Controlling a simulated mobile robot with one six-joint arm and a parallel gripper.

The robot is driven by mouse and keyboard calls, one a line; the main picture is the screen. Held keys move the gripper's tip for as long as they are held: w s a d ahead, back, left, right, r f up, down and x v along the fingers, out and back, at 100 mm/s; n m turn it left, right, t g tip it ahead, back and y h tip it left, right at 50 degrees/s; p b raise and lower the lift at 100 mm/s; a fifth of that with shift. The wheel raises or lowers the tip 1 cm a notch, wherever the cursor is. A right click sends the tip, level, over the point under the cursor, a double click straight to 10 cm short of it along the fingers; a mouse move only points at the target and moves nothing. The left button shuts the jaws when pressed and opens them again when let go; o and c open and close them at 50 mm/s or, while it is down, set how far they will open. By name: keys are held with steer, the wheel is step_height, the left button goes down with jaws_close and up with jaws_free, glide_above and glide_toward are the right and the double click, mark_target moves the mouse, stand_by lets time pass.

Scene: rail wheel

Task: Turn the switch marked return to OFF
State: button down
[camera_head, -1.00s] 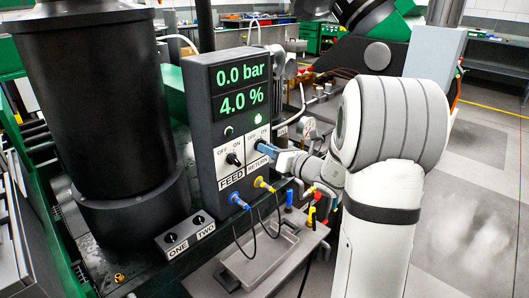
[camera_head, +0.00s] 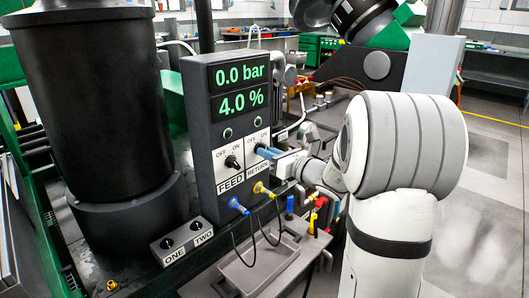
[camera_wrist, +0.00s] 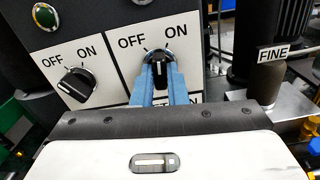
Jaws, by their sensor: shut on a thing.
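The switch marked RETURN (camera_wrist: 160,57) is a black knob on a white plate, with OFF at its upper left and ON at its upper right. In the wrist view its grip stands nearly upright, between the two words. My gripper (camera_wrist: 161,74) is shut on it, with one blue finger on each side. In the head view my gripper (camera_head: 268,152) reaches the panel from the right and hides most of this knob. The RETURN label (camera_head: 258,168) below shows in the head view; in the wrist view my fingers cover most of it.
The FEED switch (camera_wrist: 78,86) sits close on the left. The display (camera_head: 240,86) reads 0.0 bar and 4.0 %. Blue and yellow plugs with cables (camera_head: 238,204) hang below the panel. A grey tray (camera_head: 262,268) lies beneath. A FINE post (camera_wrist: 268,85) stands to the right.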

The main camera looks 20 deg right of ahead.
steer(key=shift+f+n+b, duration=0.15)
steer(key=shift+n+b, duration=0.25)
steer(key=shift+b, duration=0.4)
steer(key=n+b, duration=0.3)
steer(key=b, duration=0.2)
steer(key=shift+n, duration=0.4)
steer(key=shift+n+b, duration=0.3)
steer(key=shift+b, duration=0.35)
steer(key=n+b, duration=0.2)
steer(key=b, duration=0.1)
steer(key=c, duration=1.3)
jaws_free()
steer(key=shift+d, duration=0.1)
